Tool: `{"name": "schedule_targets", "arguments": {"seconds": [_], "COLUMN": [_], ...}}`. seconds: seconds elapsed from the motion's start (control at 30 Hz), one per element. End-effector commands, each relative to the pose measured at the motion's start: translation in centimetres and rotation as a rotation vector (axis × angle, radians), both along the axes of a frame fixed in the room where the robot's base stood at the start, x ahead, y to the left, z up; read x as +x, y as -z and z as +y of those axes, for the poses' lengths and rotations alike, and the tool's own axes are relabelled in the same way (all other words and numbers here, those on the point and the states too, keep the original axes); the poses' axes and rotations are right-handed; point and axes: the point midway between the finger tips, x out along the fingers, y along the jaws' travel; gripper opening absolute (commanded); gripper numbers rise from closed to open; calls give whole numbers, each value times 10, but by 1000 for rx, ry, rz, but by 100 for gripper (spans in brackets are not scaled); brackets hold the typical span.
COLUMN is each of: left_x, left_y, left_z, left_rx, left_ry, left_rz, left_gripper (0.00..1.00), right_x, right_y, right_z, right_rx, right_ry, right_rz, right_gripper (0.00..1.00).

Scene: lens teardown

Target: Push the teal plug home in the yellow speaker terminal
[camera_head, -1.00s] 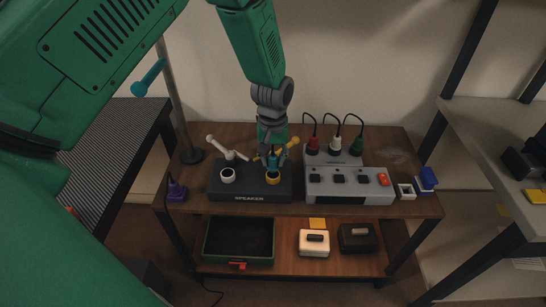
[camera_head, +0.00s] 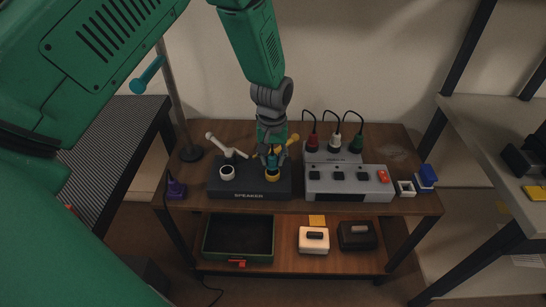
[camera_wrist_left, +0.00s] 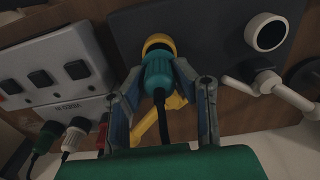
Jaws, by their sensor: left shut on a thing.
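The dark speaker box (camera_head: 243,190) stands on the wooden bench, with a yellow terminal (camera_head: 273,176) on its right and a white terminal (camera_head: 227,173) on its left. The teal plug (camera_wrist_left: 158,78), with a black cable, is in line with the yellow terminal, its nose at or inside the yellow ring (camera_wrist_left: 157,42). How deep it sits cannot be told. My left gripper (camera_head: 271,156) comes from above and is shut on the teal plug, a finger on each side in the left wrist view (camera_wrist_left: 158,72). My right gripper is not in view.
A yellow lever (camera_head: 292,140) stands beside the gripper, and a white lever (camera_head: 222,143) by the white terminal. A grey switch box (camera_head: 348,195) with red, white and green plugs behind it is close on the right. A purple plug (camera_head: 175,187) lies at the bench's left end.

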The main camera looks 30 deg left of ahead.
Motion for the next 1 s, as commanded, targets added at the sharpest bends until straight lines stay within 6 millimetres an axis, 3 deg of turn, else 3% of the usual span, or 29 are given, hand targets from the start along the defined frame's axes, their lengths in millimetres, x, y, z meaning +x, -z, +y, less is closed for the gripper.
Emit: {"name": "schedule_targets", "arguments": {"seconds": [1.0], "left_x": [0], "left_y": [16], "left_z": [0], "left_rx": [1], "left_ry": [0], "left_rz": [-1], "left_gripper": [0], "right_x": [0], "right_y": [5], "right_z": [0], "right_rx": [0], "right_ry": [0], "right_rz": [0], "right_gripper": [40]}}
